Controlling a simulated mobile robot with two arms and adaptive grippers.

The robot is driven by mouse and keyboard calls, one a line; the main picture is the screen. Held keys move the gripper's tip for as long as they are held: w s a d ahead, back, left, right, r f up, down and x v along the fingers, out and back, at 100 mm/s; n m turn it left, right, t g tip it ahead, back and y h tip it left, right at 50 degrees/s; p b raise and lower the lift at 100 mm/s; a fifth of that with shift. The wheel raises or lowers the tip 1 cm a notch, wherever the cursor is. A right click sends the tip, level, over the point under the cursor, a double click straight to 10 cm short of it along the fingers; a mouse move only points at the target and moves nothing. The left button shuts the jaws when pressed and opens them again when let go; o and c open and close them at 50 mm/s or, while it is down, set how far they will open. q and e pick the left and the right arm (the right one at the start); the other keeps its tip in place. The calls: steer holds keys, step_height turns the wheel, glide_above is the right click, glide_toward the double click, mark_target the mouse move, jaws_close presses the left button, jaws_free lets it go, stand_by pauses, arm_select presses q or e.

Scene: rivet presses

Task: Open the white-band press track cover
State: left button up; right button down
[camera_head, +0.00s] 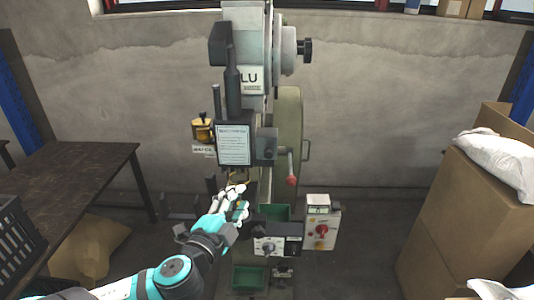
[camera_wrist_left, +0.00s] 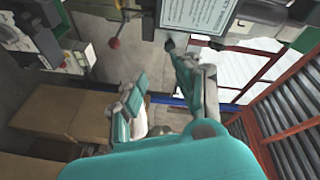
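The press (camera_head: 245,80) stands upright in the middle of the head view, with a grey-white upper body and a "LU" plate. A framed instruction sheet (camera_head: 233,145) hangs on its front and also shows at the top of the left wrist view (camera_wrist_left: 197,14). I cannot pick out the track cover or a white band for certain; my gripper hides part of the area below the sheet. My left gripper (camera_head: 237,197) is just below the sheet, in front of the press's work area. Its fingers are apart with nothing between them in the left wrist view (camera_wrist_left: 160,88). My right gripper is not in view.
A red-knobbed lever (camera_head: 291,180) hangs right of the sheet. A control box (camera_head: 320,229) with a red knob and green bins (camera_head: 249,278) are low on the press. A dark table (camera_head: 70,180) stands left, cardboard boxes (camera_head: 470,215) right. The floor between press and boxes looks free.

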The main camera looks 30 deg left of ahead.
arm_select(q)
steer(key=r, duration=0.2)
glide_toward(268, 156)
steer(key=x, duration=0.8)
steer(key=shift+w+a, duration=0.1)
steer(key=shift+w, duration=0.1)
steer(key=shift+w+a, duration=0.1)
steer(key=shift+w, duration=0.4)
steer(key=shift+f, duration=0.1)
jaws_close()
